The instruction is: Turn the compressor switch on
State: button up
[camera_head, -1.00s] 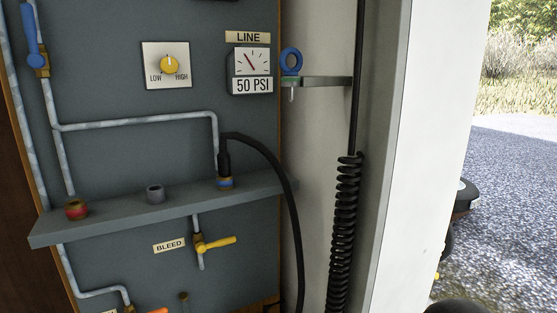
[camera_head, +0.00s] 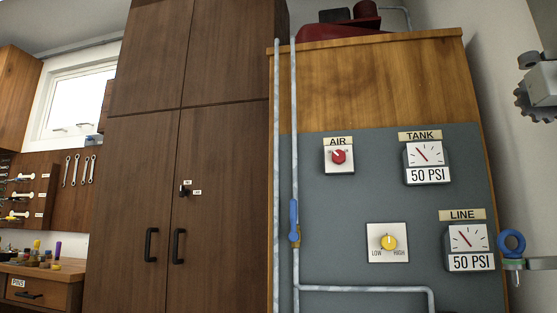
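The likely compressor switch is a red knob (camera_head: 338,157) on a white plate under the label AIR, on the grey panel (camera_head: 370,200). Its pointer position is too small to tell. A red machine (camera_head: 345,32), perhaps the compressor, shows on top of the wooden cabinet above the panel. My gripper is not in view.
Gauges marked TANK (camera_head: 427,163) and LINE (camera_head: 470,247) both read 50 PSI. A yellow LOW/HIGH knob (camera_head: 388,242) and a blue valve handle (camera_head: 294,220) are nearby. A tall brown cupboard (camera_head: 190,130) stands left.

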aim_at(339, 157)
jog(key=u, duration=0.1)
jog(key=k, duration=1.3)
jog(key=u, duration=0.65)
jog(key=i, duration=1.45)
jog(key=z, duration=0.85)
jog(key=i, duration=0.6)
jog(key=z, duration=0.7)
